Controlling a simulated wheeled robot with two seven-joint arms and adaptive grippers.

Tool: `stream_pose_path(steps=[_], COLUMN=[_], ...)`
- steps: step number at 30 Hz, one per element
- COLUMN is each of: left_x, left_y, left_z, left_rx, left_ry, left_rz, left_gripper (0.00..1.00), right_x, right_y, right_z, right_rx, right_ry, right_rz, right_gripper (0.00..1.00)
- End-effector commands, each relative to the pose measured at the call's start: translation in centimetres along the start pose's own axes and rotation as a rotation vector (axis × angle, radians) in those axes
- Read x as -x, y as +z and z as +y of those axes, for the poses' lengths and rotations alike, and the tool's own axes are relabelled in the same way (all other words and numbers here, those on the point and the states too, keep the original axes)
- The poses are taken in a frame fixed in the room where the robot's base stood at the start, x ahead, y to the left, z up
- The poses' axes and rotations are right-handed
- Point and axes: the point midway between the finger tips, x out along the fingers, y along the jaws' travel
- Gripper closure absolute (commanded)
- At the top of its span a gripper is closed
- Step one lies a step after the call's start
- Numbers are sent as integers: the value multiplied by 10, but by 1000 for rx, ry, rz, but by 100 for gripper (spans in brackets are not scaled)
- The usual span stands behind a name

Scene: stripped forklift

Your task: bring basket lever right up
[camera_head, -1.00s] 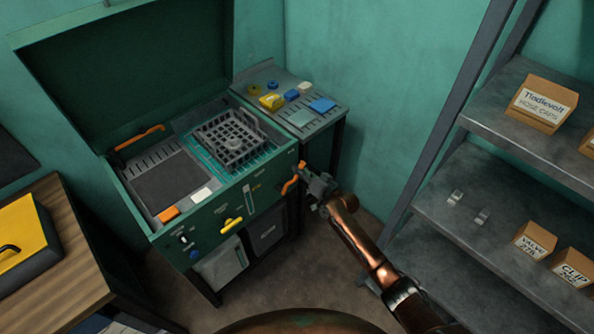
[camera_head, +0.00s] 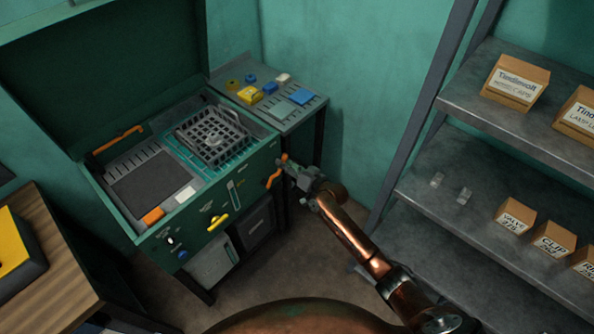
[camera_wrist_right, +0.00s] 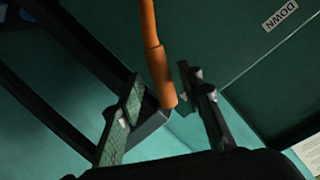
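The orange lever (camera_head: 276,173) is on the right end of the green washing station's front. The grey basket (camera_head: 212,135) sits inside the station, at the right of its open top. My right gripper (camera_head: 286,172) is at the lever, just to its right. In the right wrist view the orange lever (camera_wrist_right: 157,65) has its end between the two spread fingers (camera_wrist_right: 161,88). There is a gap on the right finger's side; whether the left finger touches the lever I cannot tell. My left gripper is not in view.
The green station (camera_head: 245,185) has its lid up and a yellow handle (camera_head: 217,222) on its front. A side table (camera_head: 272,113) with small parts stands behind it. A shelf rack (camera_head: 490,215) with boxes stands at the right.

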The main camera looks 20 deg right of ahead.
Motion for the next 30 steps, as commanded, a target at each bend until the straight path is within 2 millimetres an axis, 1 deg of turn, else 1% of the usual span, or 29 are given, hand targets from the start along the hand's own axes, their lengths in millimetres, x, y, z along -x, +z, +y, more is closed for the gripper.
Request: stream_pose_path(steps=[1,3,9,12,15,20,30], left_x=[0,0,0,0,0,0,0], left_y=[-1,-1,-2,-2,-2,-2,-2], left_z=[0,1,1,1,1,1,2], left_rx=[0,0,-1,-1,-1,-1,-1], left_ry=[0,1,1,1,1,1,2], left_rz=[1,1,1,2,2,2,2], left_gripper=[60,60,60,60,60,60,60], right_x=[11,26,68,84,94,102,102], right_y=[1,1,0,-1,0,-1,-1], right_z=[1,2,2,2,1,1,1], right_rx=[-1,-1,1,0,0,0,0], right_ry=[1,3,3,3,3,3,2], right_rz=[1,1,1,2,2,1,2], right_gripper=[66,66,66,66,66,66,66])
